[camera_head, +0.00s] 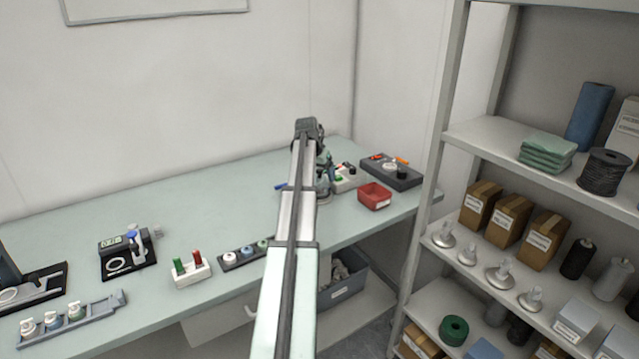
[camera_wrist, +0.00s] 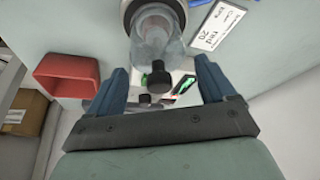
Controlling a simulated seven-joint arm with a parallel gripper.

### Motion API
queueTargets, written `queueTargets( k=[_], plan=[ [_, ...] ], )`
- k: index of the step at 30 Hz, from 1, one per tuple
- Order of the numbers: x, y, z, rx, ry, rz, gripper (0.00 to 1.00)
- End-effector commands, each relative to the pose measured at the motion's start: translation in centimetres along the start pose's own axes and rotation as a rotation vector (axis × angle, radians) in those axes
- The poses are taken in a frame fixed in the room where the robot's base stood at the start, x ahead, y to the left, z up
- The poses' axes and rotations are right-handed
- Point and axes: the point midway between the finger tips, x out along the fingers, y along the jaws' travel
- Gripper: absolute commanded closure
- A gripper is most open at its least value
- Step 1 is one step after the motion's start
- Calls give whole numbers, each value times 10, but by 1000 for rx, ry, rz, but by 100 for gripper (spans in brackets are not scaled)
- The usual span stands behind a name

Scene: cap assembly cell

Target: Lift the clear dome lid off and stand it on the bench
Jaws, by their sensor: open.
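The clear dome lid (camera_wrist: 157,42) shows at the top middle of the wrist view, with its black knob (camera_wrist: 159,77) pointing toward my gripper. It sits on a round grey base, partly cut off by the frame's top edge. My gripper (camera_wrist: 161,68) is open, with one blue finger on each side of the knob and visible space on both sides. The fingers do not touch the knob. The bench (camera_head: 150,205) is pale green.
A red bin (camera_head: 374,196) stands right of my gripper; it also shows in the wrist view (camera_wrist: 52,68). A dark tray (camera_head: 402,178) with small parts lies behind it. A white label (camera_wrist: 216,25) is beside the dome. A shelf rack (camera_head: 432,150) stands at right. The bench's back left is clear.

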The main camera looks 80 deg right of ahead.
Motion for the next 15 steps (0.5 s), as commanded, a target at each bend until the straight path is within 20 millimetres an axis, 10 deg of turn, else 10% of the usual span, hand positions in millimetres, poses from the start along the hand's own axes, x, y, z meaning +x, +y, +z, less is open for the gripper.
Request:
queueTargets(
  k=[15],
  plan=[
    [14, 0, -1, -1, 1, -1, 31]
  ],
)
